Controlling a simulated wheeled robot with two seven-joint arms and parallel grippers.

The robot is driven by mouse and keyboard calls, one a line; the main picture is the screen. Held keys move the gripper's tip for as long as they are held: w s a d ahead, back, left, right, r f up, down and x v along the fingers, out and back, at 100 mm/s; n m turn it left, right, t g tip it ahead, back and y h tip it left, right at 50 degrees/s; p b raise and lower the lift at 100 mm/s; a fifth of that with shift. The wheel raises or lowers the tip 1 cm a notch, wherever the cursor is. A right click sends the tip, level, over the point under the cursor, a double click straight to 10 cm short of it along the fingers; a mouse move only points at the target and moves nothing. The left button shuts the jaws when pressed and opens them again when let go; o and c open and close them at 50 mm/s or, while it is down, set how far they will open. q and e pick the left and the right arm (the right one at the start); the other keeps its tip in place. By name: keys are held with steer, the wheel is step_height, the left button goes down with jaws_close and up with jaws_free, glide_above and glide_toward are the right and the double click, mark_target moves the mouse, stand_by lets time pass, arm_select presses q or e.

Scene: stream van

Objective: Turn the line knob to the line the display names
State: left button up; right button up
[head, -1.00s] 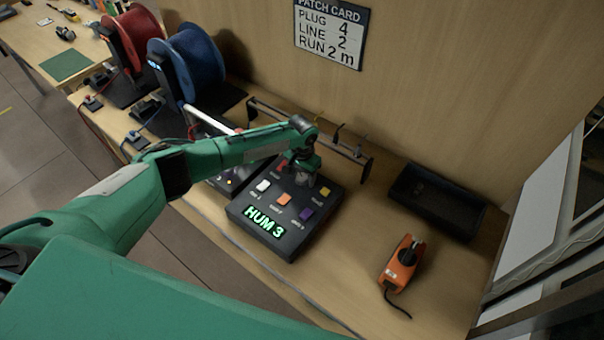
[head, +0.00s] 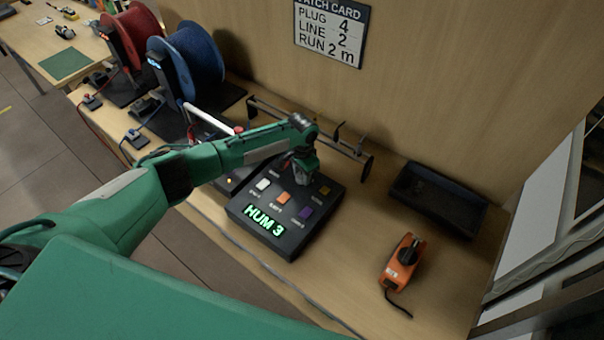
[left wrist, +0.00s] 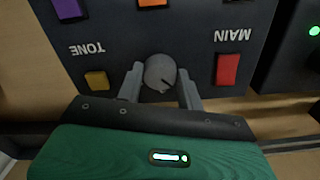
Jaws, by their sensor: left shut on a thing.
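The black control box (head: 262,222) stands on the bench in the head view. Its green display (head: 263,220) reads "HUM 3". White, orange, purple, yellow and red buttons are on its top. In the left wrist view a round grey knob (left wrist: 160,73) with a dark pointer mark sits between the yellow button (left wrist: 96,80) marked TONE and the red button (left wrist: 228,70) marked MAIN. My left gripper (left wrist: 160,84) is shut on this knob, one finger on each side. In the head view the gripper (head: 302,178) hides the knob. My right gripper is not in view.
A patch card (head: 332,32) on the wall reads plug 4, line 2, run 2 m. A black tray (head: 438,200) and an orange device (head: 401,262) lie to the right. Red (head: 130,38) and blue (head: 188,62) cable reels stand at the left. A low rail is behind the box.

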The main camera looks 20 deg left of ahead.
arm_select(q)
steer(key=m+b, duration=0.1)
steer(key=m, duration=0.4)
steer(key=shift+m, duration=0.3)
steer(key=m+b, duration=0.1)
steer(key=m, duration=0.4)
steer(key=shift+w, duration=0.1)
steer(key=m+b, duration=0.1)
steer(key=m, duration=0.4)
steer(key=shift+m, duration=0.4)
steer(key=shift+m+b, duration=0.75)
steer(key=shift+m, duration=1.45)
steer(key=shift+r, duration=0.1)
steer(key=o, duration=1)
